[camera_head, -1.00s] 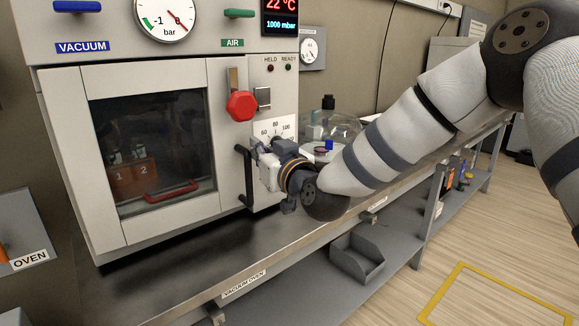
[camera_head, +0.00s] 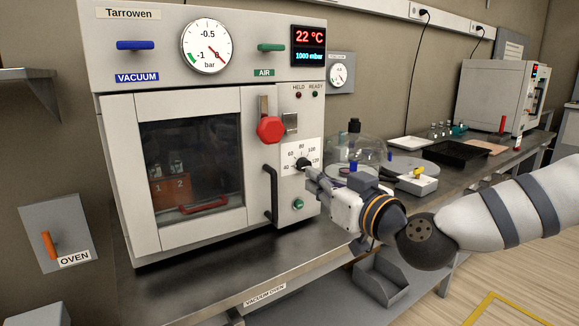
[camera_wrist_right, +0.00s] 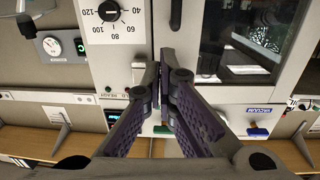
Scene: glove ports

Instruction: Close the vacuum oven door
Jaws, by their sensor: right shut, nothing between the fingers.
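The vacuum oven (camera_head: 215,240) stands on the bench at left centre in the head view. Its windowed door (camera_head: 205,231) looks flush with the front, with no clear gap. The black door handle (camera_head: 270,195) runs upright at the door's right edge. A red knob (camera_head: 270,130) sits above it. My right gripper (camera_head: 312,178) is shut and empty, in front of the control panel, just right of the handle and near the temperature dial (camera_head: 303,164). In the right wrist view its fingers (camera_wrist_right: 165,60) are together, with the door (camera_wrist_right: 225,30) to their right. My left gripper is out of view.
A second instrument (camera_head: 495,95) is at the far right. Bare bench (camera_head: 190,280) lies in front of the oven. A grey bin sits below.

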